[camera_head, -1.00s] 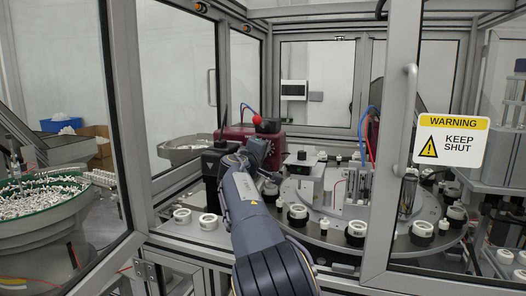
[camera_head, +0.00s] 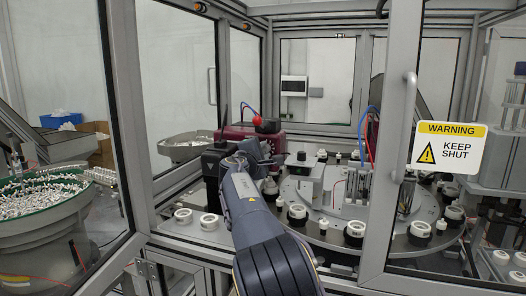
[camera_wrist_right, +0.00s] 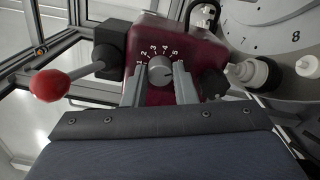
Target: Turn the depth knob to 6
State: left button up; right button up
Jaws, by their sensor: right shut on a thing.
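The depth knob (camera_wrist_right: 161,71) is a small grey round knob on the dark red housing (camera_wrist_right: 152,28). White numerals from 1 to 5 curve around its upper side in the right wrist view; no 6 shows. I cannot read surely which numeral the knob points to. My right gripper (camera_wrist_right: 160,79) is shut on the knob, one finger on each side of it. In the head view the red housing (camera_head: 237,132) stands behind my right gripper (camera_head: 259,154), and the knob is hidden there. My left gripper is not in view.
A red ball-ended lever (camera_wrist_right: 50,85) sticks out left of the housing, and a black knob (camera_wrist_right: 214,83) sits to its right. A large numbered dial plate (camera_wrist_right: 270,38) is at upper right. The rotary table (camera_head: 325,238) carries several white-and-black parts. A framed door with a warning sign (camera_head: 447,147) stands right.

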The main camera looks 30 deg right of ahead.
dwell(0.4)
jog(key=o, duration=1)
jog(key=shift+a, duration=0.15)
jog(key=b+v, duration=0.4)
jog(key=v, duration=0.3)
jog(key=shift+s+a, duration=0.2)
jog(key=shift+s, duration=0.05)
